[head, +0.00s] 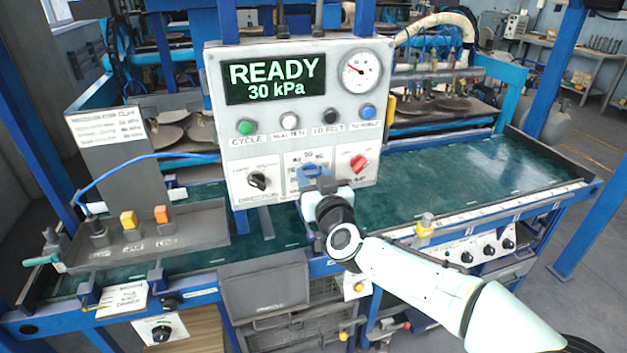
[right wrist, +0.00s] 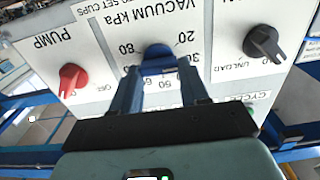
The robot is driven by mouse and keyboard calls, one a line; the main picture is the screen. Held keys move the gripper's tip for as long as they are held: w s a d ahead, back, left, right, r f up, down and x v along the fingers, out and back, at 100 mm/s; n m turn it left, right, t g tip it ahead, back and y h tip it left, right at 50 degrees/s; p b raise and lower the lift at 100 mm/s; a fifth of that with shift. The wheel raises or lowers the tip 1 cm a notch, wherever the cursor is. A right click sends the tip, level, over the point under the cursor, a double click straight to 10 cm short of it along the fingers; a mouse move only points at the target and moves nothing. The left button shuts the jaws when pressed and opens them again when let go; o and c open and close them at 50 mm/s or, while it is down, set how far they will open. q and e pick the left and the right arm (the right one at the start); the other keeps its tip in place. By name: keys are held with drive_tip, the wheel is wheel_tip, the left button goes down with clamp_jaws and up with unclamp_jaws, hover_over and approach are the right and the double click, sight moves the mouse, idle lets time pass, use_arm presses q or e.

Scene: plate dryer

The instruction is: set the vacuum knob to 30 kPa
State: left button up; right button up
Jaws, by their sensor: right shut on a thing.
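The blue vacuum knob (head: 310,170) is on the front of the white control box (head: 222,150), in the lower middle, inside a framed scale. It also shows in the right wrist view (right wrist: 157,50), with scale figures such as 20, 30, 50, 60 and 80 around it. My right gripper (head: 316,180) is at the panel, shut on this knob with one finger on each side; in the wrist view (right wrist: 160,66) the fingers cover part of the scale. The display (head: 270,79) reads READY and 30 kPa. My left gripper is not in view.
The black direction knob (head: 258,181) and the red pump knob (head: 359,163) flank the vacuum knob. Several coloured buttons and a round gauge (head: 361,70) are above. A grey tray (head: 195,222) with switches is at left. The green table (head: 440,180) is largely clear at right.

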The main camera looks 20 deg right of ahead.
drive_tip(key=shift+m, duration=0.8)
drive_tip(key=shift+f, duration=0.1)
drive_tip(key=o, duration=1.1)
drive_tip(key=shift+c, duration=0.2)
drive_tip(key=s+b, duration=0.2)
drive_tip(key=s, duration=1.1)
drive_tip(key=shift+s+d+b, duration=0.2)
drive_tip(key=shift+d+b, duration=0.05)
drive_tip(key=shift+b, duration=0.05)
